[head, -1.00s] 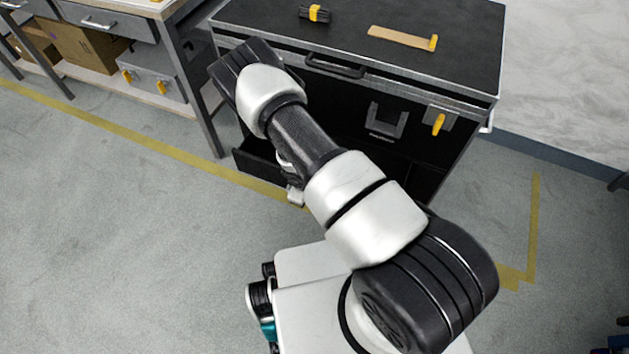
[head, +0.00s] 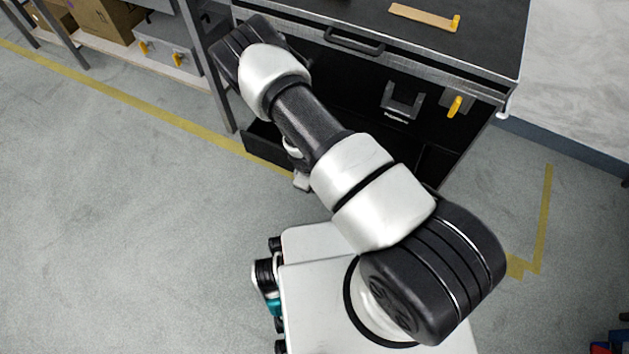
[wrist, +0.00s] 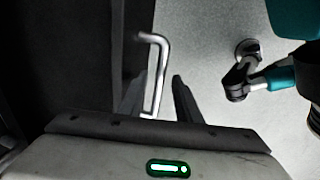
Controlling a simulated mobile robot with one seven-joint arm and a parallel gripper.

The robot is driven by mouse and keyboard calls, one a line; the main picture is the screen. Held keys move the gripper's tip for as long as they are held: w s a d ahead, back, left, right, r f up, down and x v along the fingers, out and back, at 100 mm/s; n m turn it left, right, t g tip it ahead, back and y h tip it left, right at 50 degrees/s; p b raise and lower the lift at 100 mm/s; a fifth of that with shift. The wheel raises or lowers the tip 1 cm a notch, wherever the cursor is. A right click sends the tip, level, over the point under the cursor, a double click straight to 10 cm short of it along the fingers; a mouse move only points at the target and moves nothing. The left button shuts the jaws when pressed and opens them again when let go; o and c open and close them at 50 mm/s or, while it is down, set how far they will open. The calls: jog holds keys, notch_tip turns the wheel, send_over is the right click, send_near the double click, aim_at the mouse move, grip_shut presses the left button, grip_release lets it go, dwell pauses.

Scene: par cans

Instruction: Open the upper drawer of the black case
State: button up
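The black case (head: 439,76) stands beyond my arm in the head view. A black drawer (head: 262,146) juts out from its lower left side. My arm hides much of the case front, so I cannot tell whether this is the upper drawer. In the wrist view, a silver bar handle (wrist: 165,72) is fixed to a dark front panel (wrist: 98,75) on the left. My gripper (wrist: 158,82) has its dark fingers apart, one on each side of the handle's near part. Contact with the handle is not clear.
A strip with a yellow end (head: 422,16) lies on the case top. A black pull handle (head: 354,42) and a yellow latch (head: 454,107) are on its front. A grey workbench (head: 205,70) stands close on the left. The floor (head: 110,220) at left is clear.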

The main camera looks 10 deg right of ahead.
notch_tip(320, 180, up, 17)
jog(key=s+a+p, duration=0.2)
jog(key=p, duration=0.2)
jog(key=shift+s+p, duration=0.3)
jog(key=shift+s, duration=0.05)
jog(key=shift+r, duration=0.1)
